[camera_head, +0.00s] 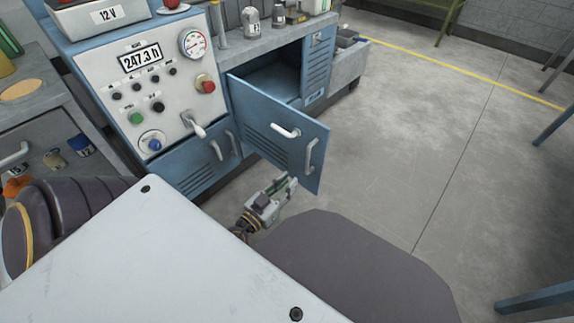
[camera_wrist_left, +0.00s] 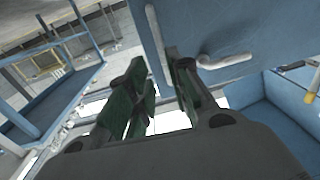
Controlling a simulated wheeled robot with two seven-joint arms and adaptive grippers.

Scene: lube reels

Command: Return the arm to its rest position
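My left gripper (camera_head: 286,186) is low in front of the blue cabinet, just below and left of the lower edge of the swung-out door (camera_head: 270,128). In the left wrist view my left gripper (camera_wrist_left: 163,88) has its two green-padded fingers apart. The door's grey bar handle (camera_wrist_left: 157,42) shows just beyond the gap, with no clear grip on it. A lever handle (camera_wrist_left: 226,61) is to its right. In the head view the bar handle (camera_head: 310,155) is above the gripper. My right gripper is not in view.
The open cabinet compartment (camera_head: 270,78) is behind the door. A control panel (camera_head: 150,85) with gauge, buttons and a lever is on the left. A grey drawer (camera_head: 348,65) sticks out farther back. Bare floor (camera_head: 430,120) lies to the right.

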